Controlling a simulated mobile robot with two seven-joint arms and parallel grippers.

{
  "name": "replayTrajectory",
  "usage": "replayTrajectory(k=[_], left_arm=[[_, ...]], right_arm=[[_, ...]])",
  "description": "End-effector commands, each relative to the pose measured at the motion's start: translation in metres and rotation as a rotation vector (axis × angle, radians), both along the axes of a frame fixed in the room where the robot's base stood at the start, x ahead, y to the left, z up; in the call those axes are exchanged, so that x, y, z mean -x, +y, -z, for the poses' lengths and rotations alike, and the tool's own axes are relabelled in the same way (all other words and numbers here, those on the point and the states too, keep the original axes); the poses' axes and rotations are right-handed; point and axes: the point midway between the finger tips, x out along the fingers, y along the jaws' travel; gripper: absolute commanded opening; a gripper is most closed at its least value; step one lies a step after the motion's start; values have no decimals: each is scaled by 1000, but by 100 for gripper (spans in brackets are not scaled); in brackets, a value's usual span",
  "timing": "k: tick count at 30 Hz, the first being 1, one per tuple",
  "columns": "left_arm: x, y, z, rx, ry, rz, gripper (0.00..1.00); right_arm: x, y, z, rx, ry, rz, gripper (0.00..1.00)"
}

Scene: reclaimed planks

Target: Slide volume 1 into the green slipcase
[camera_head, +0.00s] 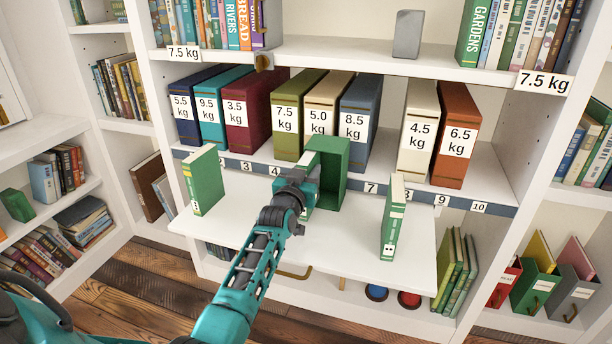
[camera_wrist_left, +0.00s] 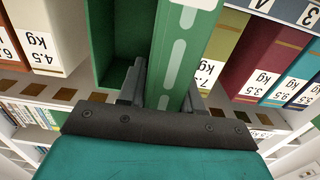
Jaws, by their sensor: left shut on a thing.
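The green slipcase (camera_head: 334,160) stands on the white pull-out board, its open side facing front. My left gripper (camera_head: 300,188) is in front of its left part, shut on a green book (camera_head: 309,200) that is mostly hidden by the gripper. In the left wrist view the held book (camera_wrist_left: 187,55) stands upright between the fingers (camera_wrist_left: 165,95), with a pale stripe on its spine. The slipcase's dark hollow (camera_wrist_left: 118,40) shows beside it; I cannot tell whether the book's far edge is inside. The held book's volume number is not readable. My right gripper is not in view.
Two similar green volumes stand on the white board (camera_head: 270,240), one at the left (camera_head: 205,180) and one at the right (camera_head: 393,220). Behind, weight-labelled books such as the dark red one (camera_head: 250,115) fill a shelf with numbered slots. The board between the volumes is mostly clear.

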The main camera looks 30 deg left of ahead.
Motion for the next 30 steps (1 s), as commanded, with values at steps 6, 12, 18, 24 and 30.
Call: replayTrajectory(k=[6,12,18,24,30], left_arm=[[-6,1,-1,-1,-4,0,0],[-7,2,0,0,0,0,46],[-7,1,1,1,3,1,64],[-7,1,4,3,9,1,64],[3,-2,3,3,9,2,64]], right_arm=[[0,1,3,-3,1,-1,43],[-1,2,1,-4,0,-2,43],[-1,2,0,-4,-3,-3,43],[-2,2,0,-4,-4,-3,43],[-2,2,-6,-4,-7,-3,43]])
